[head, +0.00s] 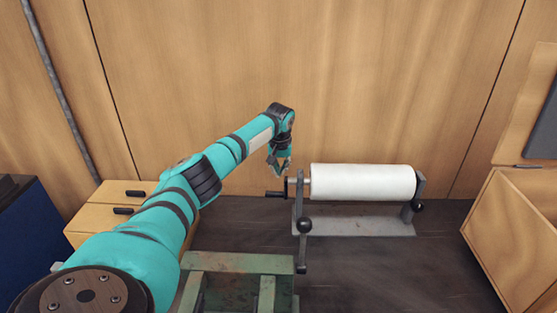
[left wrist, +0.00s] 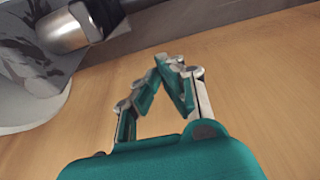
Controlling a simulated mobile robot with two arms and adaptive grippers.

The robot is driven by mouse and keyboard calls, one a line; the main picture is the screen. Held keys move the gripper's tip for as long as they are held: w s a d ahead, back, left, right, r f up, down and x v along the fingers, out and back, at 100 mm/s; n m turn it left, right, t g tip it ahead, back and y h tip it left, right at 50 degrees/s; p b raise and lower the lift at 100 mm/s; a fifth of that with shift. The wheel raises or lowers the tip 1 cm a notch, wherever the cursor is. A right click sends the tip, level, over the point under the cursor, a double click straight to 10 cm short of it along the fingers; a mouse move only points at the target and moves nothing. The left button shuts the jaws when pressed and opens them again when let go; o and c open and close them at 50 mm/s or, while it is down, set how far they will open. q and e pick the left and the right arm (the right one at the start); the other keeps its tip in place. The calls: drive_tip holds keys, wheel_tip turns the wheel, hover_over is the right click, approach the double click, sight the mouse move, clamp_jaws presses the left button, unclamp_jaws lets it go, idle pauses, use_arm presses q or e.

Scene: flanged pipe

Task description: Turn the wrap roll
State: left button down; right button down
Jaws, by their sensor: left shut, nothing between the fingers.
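The white wrap roll (head: 362,182) lies level on a grey metal stand (head: 350,228) against the wooden wall in the head view. A crank with a dark grip (head: 274,194) sticks out to the left of its left end. My left gripper (head: 280,170) points down just above and left of that end, near the crank, apart from the roll. Its fingers are shut with nothing between them. In the left wrist view the shut fingers (left wrist: 168,66) show in front of bare wood, and a rounded metal part (left wrist: 68,28) is at upper left. My right gripper is not in view.
A green metal frame (head: 240,262) is in front at the left. A wooden box (head: 515,235) stands at right, drawers (head: 90,222) at left. Dark floor is clear right of the green frame.

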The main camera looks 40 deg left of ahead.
use_arm(q)
drive_tip(key=f+p, duration=0.1)
drive_tip(key=s+d+f+p, duration=0.1)
drive_tip(key=s+f+p, duration=0.1)
drive_tip(key=shift+s+d+f, duration=0.25)
drive_tip(key=shift+d, duration=0.1)
idle(0.5)
